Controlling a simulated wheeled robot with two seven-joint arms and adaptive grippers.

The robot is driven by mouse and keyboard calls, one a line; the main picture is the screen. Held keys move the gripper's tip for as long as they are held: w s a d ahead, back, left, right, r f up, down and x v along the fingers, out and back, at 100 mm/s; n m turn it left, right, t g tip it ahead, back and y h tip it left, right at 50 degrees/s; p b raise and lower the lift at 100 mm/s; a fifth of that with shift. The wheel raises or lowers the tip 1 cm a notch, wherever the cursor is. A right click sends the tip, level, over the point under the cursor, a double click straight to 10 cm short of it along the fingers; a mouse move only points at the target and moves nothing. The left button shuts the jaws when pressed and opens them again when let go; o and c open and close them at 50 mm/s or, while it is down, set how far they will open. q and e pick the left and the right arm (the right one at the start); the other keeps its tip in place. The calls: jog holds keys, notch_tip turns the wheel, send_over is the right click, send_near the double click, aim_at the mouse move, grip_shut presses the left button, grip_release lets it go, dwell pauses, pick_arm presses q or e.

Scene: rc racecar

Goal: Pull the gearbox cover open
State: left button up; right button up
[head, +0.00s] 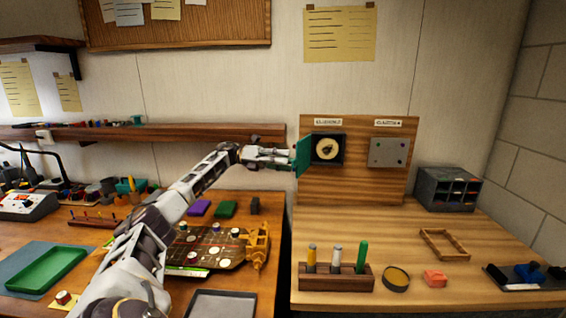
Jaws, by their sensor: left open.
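The gearbox cover (303,154) is a green panel, seen nearly edge-on. It stands swung out at the left side of a dark square gearbox housing (342,149) on an upright wooden board. Inside the housing a pale round gear (326,149) is exposed. My left gripper (288,158) reaches in from the left, with its fingers open and their tips at the cover's outer face. I cannot tell whether the fingertips touch it. My right gripper is not in view.
A grey plate (389,152) is fixed on the board to the right. Below are a wooden rack (335,276) with upright tools, a round dish (396,278) and a dark drawer unit (447,189). A racecar chassis (212,247) lies on the left bench.

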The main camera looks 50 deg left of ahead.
pick_arm(q)
jog(key=v, duration=1.2)
dwell(1.0)
dwell(0.5)
jog(key=shift+f, duration=0.15)
